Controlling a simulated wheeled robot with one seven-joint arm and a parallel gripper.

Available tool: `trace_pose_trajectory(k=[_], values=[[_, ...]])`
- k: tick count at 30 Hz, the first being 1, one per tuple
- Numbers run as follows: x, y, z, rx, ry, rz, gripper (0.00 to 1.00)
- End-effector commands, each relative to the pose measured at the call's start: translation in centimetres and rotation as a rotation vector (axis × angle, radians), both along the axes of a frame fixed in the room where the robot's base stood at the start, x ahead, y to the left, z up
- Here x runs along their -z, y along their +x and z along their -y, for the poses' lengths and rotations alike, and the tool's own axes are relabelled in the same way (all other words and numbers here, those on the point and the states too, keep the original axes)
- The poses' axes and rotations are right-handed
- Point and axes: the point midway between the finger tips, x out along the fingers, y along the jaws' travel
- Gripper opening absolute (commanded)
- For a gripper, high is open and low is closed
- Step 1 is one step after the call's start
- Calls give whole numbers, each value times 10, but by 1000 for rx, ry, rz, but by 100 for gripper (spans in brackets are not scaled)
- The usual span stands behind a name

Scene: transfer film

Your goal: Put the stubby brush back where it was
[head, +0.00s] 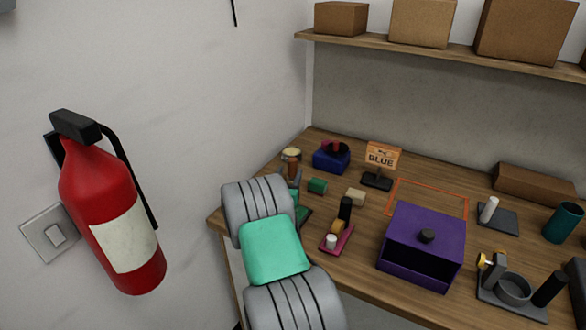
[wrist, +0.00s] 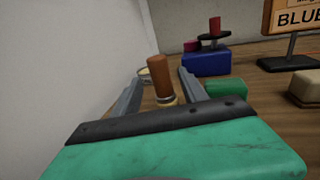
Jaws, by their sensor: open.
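A short upright piece with a brown cylindrical handle and a pale band below it (wrist: 160,78), which looks like the stubby brush, stands between the fingers of my gripper (wrist: 161,90) in the wrist view. The fingers are open, one on each side of it, and do not visibly grip it. Its lower end is hidden behind the gripper's dark palm edge. In the head view my gripper (head: 295,180) is at the table's left back, largely hidden by my arm. A brown piece with a tan top shows there, but I cannot tell its parts apart.
A blue block (head: 331,161), green block (head: 317,186), BLUE sign (head: 382,157) and tan block (head: 355,197) stand right of the gripper. A pink tray (head: 329,247) and purple box (head: 428,229) are nearer. An orange outline (head: 440,187) lies behind the box. A wall closes the left.

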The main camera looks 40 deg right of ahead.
Motion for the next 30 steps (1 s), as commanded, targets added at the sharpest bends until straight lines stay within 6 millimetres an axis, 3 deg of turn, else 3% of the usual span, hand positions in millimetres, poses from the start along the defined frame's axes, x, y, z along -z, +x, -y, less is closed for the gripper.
trace_pose_trajectory(k=[3,6,12,14,17,20,23,26,27,30], values=[[2,-13,-25,-4,0,0,51],[1,-22,-38,-2,0,0,51],[-2,-27,-46,3,18,18,51],[-6,-26,-48,12,75,70,51],[-18,-25,-65,54,319,280,51],[-25,-27,-117,158,770,607,51],[-26,-41,-197,346,1229,863,51],[-29,-77,-292,631,1612,1005,51],[-30,-97,-328,762,1724,1030,51],[-33,-153,-399,1074,1865,1039,51]])
